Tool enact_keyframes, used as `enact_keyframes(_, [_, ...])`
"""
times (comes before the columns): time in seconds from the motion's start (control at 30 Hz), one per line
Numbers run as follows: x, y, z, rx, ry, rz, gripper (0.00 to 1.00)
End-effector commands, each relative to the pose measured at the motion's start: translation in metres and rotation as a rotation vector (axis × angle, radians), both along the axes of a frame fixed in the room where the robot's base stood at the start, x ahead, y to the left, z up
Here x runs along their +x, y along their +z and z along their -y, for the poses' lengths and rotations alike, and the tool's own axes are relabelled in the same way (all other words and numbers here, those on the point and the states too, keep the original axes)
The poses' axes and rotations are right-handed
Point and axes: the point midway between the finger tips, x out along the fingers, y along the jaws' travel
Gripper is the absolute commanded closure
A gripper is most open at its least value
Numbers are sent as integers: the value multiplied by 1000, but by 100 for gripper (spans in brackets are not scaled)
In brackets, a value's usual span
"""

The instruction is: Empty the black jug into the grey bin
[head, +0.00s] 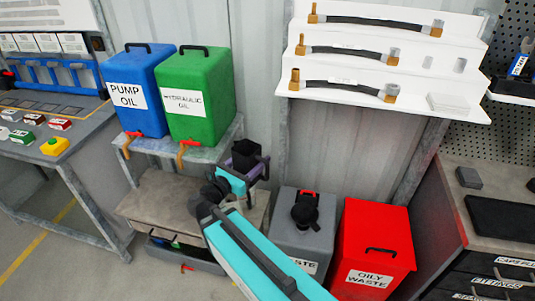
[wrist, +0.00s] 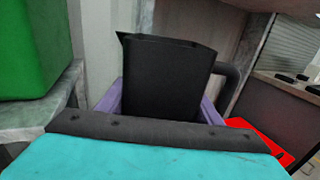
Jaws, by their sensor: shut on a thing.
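The black jug (head: 246,155) is in my gripper (head: 243,168), near the low bench and left of the grey bin. In the wrist view the jug (wrist: 165,78) stands about upright between the purple fingers, its spout at the upper left and its handle at the right. My gripper (wrist: 160,105) is shut on the jug's body. The jug's inside is not visible.
A red bin (head: 376,240) labelled oily waste stands right of the grey bin. Blue (head: 146,95) and green (head: 200,100) oil tanks with taps sit on a stand at the left. A white shelf (head: 385,60) with hoses hangs above the bins. A workbench (head: 500,190) borders the right.

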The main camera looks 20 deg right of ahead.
Motion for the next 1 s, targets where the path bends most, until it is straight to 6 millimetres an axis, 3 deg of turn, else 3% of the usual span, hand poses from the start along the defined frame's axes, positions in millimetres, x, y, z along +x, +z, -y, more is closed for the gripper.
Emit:
enact_keyframes(0.1, [-2,0,-16,-2,26,1,71])
enact_keyframes(0.3, [-3,-1,-27,-1,43,2,71])
enact_keyframes(1.0, [-3,-1,-27,-2,44,1,71])
